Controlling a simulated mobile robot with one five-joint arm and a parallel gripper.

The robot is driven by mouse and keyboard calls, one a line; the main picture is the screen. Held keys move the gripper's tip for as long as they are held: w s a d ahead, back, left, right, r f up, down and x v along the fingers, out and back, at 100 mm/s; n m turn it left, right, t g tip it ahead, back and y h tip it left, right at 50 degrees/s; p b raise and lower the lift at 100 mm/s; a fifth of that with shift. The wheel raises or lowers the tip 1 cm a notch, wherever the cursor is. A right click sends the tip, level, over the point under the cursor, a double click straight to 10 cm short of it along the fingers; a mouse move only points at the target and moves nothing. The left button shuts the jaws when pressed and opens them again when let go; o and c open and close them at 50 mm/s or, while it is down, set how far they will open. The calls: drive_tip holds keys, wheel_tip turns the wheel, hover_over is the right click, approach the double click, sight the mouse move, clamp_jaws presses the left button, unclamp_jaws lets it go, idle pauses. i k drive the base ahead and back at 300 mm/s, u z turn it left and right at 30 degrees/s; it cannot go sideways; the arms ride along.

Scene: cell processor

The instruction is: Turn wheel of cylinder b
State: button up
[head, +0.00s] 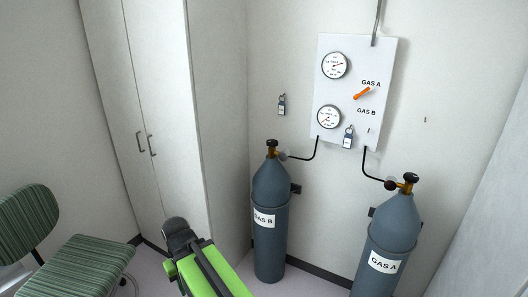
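Cylinder b (270,245) is a grey-blue bottle with a white "GAS B" label, standing upright against the back wall. Its dark wheel (271,143) sits on top of a brass valve (271,153). A black hose runs from the valve to the wall panel. My green and black arm rises from the bottom edge, left of cylinder b. Its dark end, my gripper (176,236), is apart from the cylinder and well below the wheel. I cannot make out its fingers.
A second cylinder labelled "GAS A" (392,230) stands at the right. A white panel (345,115) with two gauges and an orange lever (362,93) hangs above. A tall cabinet (165,90) is at the left, with a green striped chair (85,262) in front.

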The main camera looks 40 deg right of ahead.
sight(272, 143)
drive_tip(key=u, duration=0.25)
drive_tip(key=k, duration=0.8)
drive_tip(key=u, duration=0.7)
drive_tip(key=i, duration=1.45)
drive_tip(key=z, duration=0.85)
drive_tip(key=i, duration=1.25)
drive_tip(key=z, duration=0.9)
drive_tip(key=k, duration=0.75)
drive_tip(key=z, duration=0.15)
drive_tip(key=i, duration=0.85)
drive_tip(key=u, duration=0.05)
